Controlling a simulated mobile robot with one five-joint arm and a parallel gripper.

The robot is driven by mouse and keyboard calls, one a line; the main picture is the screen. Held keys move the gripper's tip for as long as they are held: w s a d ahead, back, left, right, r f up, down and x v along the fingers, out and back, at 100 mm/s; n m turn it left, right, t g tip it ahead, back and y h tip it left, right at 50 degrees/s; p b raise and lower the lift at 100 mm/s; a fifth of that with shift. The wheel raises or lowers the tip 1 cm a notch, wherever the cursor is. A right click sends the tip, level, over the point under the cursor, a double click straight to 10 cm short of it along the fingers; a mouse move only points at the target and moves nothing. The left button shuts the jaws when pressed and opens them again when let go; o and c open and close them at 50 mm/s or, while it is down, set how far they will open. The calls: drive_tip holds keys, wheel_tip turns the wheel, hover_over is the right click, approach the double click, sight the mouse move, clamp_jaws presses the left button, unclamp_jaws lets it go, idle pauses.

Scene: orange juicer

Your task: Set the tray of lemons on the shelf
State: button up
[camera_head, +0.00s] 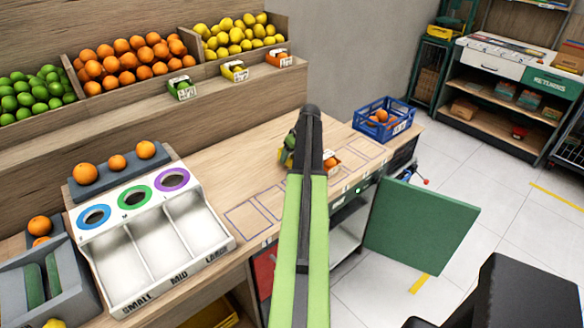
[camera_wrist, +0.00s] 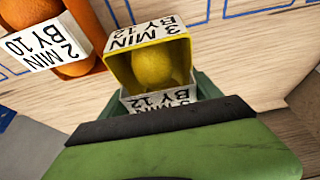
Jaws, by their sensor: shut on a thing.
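A small yellow tray (camera_wrist: 149,52) with a white label reading "3 MIN BY 12" holds a lemon (camera_wrist: 153,68) in the wrist view. My gripper (camera_wrist: 165,84) is shut on this tray, its green jaws at the tray's sides. In the head view my gripper (camera_head: 296,150) is over the wooden counter, and my arm hides most of the tray; only a bit of yellow (camera_head: 286,157) shows. The wooden shelf (camera_head: 140,108) along the wall carries small labelled trays on its ledge. Whether the held tray touches the counter is unclear.
An orange tray (camera_wrist: 72,40) of oranges stands close to the left of the held tray in the wrist view. A blue crate (camera_head: 384,118) stands at the counter's far end. A white sorting unit (camera_head: 150,235) stands at left. Bins of fruit line the wall.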

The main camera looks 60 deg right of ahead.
wheel_tip(320, 180, down, 4)
drive_tip(key=b, duration=0.4)
drive_tip(key=shift+f, duration=0.1)
drive_tip(key=shift+r, duration=0.2)
drive_tip(key=shift+f, duration=0.15)
drive_tip(key=o, duration=1.3)
